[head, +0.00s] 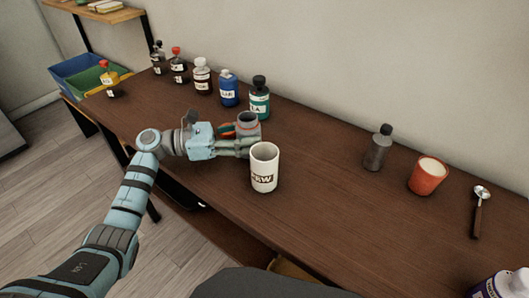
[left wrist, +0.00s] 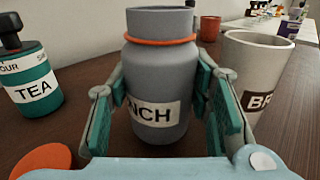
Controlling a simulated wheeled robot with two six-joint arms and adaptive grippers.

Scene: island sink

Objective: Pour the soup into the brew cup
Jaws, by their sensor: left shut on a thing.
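The brew cup (head: 263,168) is a white cup with dark "BREW" lettering, upright on the table. It also shows at the right of the left wrist view (left wrist: 258,72). A grey open-topped jar (head: 248,124) with an orange ring and a label ending in "NCH" stands upright just behind the cup. In the left wrist view the jar (left wrist: 160,75) fills the middle, between the finger pads. My left gripper (head: 243,146) is shut on this jar, with the cup close beside it. I cannot see any soup inside. My right gripper is in neither view.
A green TEA bottle (head: 260,98), a blue bottle (head: 228,88) and several others line the back left. An orange disc (left wrist: 40,160) lies near the jar. A grey bottle (head: 378,148), orange cup (head: 428,176) and spoon (head: 478,212) stand or lie right. The table's middle is clear.

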